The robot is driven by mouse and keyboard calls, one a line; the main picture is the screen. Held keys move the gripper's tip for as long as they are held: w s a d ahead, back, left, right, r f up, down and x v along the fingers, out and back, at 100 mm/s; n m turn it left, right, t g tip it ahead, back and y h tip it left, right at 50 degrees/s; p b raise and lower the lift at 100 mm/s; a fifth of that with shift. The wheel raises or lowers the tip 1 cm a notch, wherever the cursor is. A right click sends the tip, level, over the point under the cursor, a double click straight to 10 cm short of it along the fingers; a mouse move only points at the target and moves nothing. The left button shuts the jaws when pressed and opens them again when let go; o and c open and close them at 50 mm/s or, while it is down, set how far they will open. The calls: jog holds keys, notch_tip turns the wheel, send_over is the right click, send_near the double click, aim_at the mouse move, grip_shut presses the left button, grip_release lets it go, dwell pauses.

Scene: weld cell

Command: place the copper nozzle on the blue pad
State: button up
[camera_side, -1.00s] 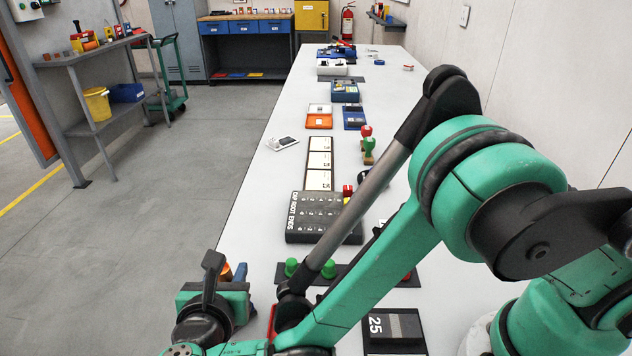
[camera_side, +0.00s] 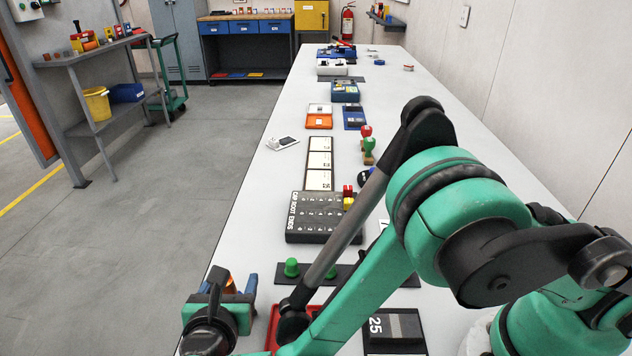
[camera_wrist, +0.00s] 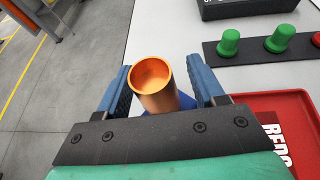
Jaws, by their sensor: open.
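The copper nozzle (camera_wrist: 155,88) is a hollow orange-copper tube, its open end facing the wrist camera. It lies between the two blue fingers of my gripper (camera_wrist: 160,84), which is open, with a gap visible on each side of the tube. A patch of blue, seemingly the blue pad (camera_wrist: 187,101), shows behind the nozzle's lower part; most of it is hidden by the nozzle and gripper. Whether the nozzle's base touches it cannot be told. In the side view my gripper (camera_side: 236,284) is at the table's near left edge, with a little copper showing between its fingers.
A red tray (camera_wrist: 265,105) with white lettering lies just right of my gripper. Behind it, a dark strip (camera_wrist: 255,49) carries green and red knobs. A black box (camera_side: 318,218) stands farther back. The floor drops away left of the table edge.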

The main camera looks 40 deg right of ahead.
jog(key=v, duration=0.7)
jog(key=shift+r, duration=0.3)
jog(key=w+d+r+m, duration=0.1)
jog(key=w+d+r+m+g, duration=0.1)
jog(key=d, duration=0.1)
jog(key=w+d+m+g+y, duration=0.1)
jog(key=d+m, duration=0.1)
jog(key=shift+w+r, duration=0.1)
jog(key=shift+r, duration=0.3)
jog(key=s+d+r+m+y, duration=0.1)
jog(key=s+d+m+y, duration=0.1)
jog(key=d+m, duration=0.4)
jog(key=s+d+r+m+y, duration=0.1)
jog(key=d+r+m+y, duration=0.1)
jog(key=d+m, duration=0.4)
jog(key=s+d+r+m+g+y, duration=0.1)
jog(key=s+d+m+y, duration=0.1)
jog(key=d+m, duration=0.4)
jog(key=m+y, duration=0.1)
jog(key=m, duration=0.4)
jog(key=shift+s+d+r+m+y, duration=0.3)
jog(key=shift+r+m, duration=0.1)
